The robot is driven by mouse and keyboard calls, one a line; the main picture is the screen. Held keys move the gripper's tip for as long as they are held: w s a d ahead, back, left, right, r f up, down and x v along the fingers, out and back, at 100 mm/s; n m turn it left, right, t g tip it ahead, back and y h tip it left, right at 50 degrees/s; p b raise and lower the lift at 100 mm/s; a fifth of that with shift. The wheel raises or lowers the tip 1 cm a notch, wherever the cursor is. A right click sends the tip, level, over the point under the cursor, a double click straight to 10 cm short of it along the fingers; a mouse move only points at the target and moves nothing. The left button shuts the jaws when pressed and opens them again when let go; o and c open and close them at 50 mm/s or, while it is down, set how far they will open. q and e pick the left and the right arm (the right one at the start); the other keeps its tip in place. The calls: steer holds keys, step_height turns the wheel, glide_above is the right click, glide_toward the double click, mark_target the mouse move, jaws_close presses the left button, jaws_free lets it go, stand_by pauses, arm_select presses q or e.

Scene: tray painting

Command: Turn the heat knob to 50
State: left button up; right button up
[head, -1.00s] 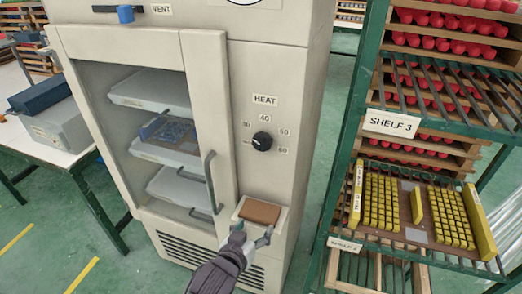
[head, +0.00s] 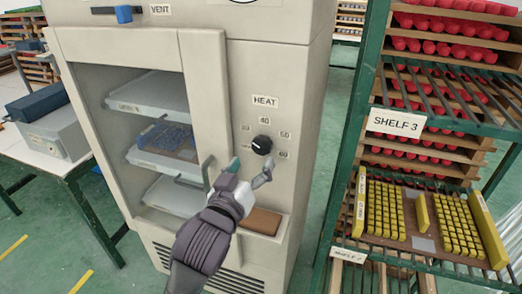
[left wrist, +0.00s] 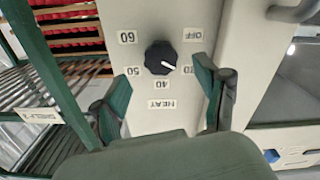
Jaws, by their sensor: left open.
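The heat knob (head: 262,145) is a round black dial on the cabinet's right front panel, under the HEAT label (head: 265,101). Labels 40 (head: 264,120), 50 (head: 285,135) and 60 (head: 282,154) stand around it. My right gripper is out of view.
The cabinet's glass door (head: 203,100) with its curved handle is left of the panel. A brown block (head: 261,221) lies on a small ledge below the knob. A green rack (head: 345,150) with yellow pieces stands close on the right.

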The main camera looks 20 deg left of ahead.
mark_target(261, 149)
arm_select(q)
steer(key=w+p, duration=0.1)
steer(key=w, duration=0.5)
steer(key=shift+w+d, duration=0.1)
steer(key=shift+w, duration=0.2)
steer(key=c, duration=1.2)
steer(key=shift+o, duration=0.2)
